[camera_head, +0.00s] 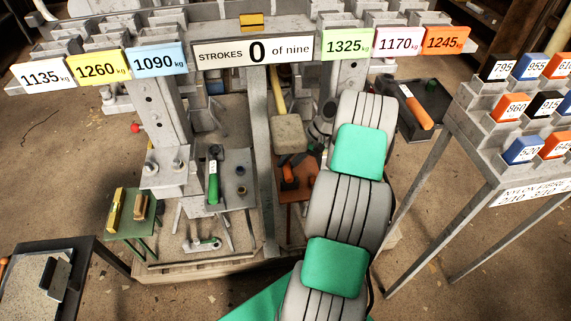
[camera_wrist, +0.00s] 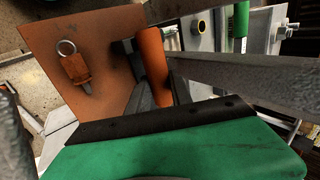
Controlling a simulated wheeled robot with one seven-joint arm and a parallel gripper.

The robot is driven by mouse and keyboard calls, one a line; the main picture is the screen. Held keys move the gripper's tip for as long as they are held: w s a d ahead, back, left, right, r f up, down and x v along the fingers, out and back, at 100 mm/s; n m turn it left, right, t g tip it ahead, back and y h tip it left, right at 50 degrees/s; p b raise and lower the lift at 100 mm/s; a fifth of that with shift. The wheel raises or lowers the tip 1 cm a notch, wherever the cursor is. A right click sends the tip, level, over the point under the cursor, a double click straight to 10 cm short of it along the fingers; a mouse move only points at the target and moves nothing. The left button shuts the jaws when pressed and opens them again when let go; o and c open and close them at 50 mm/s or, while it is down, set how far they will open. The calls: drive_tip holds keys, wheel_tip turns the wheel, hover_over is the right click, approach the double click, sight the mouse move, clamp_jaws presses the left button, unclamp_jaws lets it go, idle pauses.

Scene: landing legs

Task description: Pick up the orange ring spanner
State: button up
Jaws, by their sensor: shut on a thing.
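The orange ring spanner shows as a rounded orange handle (camera_wrist: 153,58) in the wrist view. My gripper (camera_wrist: 158,90) has its dark fingers closed about the near part of this handle. The spanner's ring end is not clearly seen. In the head view an orange handle (camera_head: 288,173) shows by the rust-orange side table (camera_head: 290,212), just below the dark end of my arm. The wrist view also shows this table (camera_wrist: 112,35). I cannot tell whether the spanner is clear of the table.
An orange piece with a metal ring (camera_wrist: 76,68) lies on the rust-orange table. A green-handled tool (camera_head: 213,182) lies on the grey table to the left. A grey upright post (camera_head: 262,150) stands between. An orange-handled tool (camera_head: 418,113) lies in a dark tray at right.

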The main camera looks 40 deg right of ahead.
clamp_jaws()
idle(0.8)
